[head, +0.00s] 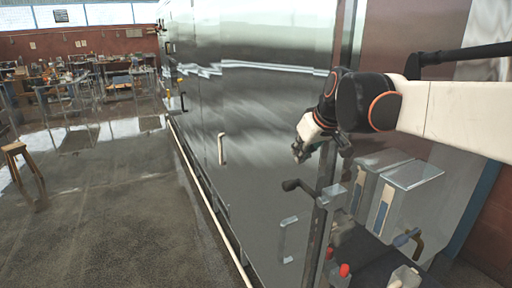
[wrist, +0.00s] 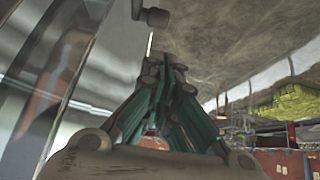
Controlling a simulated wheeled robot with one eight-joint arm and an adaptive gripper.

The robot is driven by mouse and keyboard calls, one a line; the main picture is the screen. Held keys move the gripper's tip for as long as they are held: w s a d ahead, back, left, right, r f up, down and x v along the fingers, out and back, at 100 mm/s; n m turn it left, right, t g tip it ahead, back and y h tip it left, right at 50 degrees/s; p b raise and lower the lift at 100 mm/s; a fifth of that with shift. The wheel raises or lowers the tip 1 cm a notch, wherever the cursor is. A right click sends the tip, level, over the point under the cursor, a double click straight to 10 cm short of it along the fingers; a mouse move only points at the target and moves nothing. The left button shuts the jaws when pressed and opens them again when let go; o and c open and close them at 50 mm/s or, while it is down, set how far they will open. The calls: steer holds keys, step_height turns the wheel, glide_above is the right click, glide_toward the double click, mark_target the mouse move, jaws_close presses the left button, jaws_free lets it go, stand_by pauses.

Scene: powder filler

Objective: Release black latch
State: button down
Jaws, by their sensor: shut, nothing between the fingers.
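The black latch (head: 296,186) is a dark lever with a rounded end. It sticks out to the left from the upright edge of the machine's panel in the head view. A dark knob-ended part at the top of the wrist view (wrist: 152,15) looks like the same latch. My gripper (head: 299,154) is above the latch in the head view, apart from it. In the wrist view its fingers (wrist: 165,68) come together at the tips, shut and empty, with a gap between them and the latch.
A tall glossy metal panel (head: 260,130) with a pale handle (head: 222,148) runs along the left of the arm. Grey boxes (head: 405,190) and red-topped parts (head: 344,270) are at the lower right. The floor (head: 110,220) at left is open, with a wooden stool (head: 22,165).

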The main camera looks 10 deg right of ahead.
steer(key=shift+w+d+r+p, duration=0.15)
steer(key=shift+w+r+p, duration=0.3)
steer(key=shift+w+r, duration=0.55)
steer(key=p, duration=0.1)
glide_above(288, 182)
steer(key=f, duration=0.7)
steer(key=shift+w+f, duration=0.15)
steer(key=shift+w, duration=0.1)
step_height(288, 182, down, 3)
steer(key=shift+f+p, duration=0.15)
steer(key=shift+p, duration=0.25)
steer(key=shift+s+f, duration=0.1)
steer(key=shift+f, duration=0.6)
steer(key=shift+f, duration=0.1)
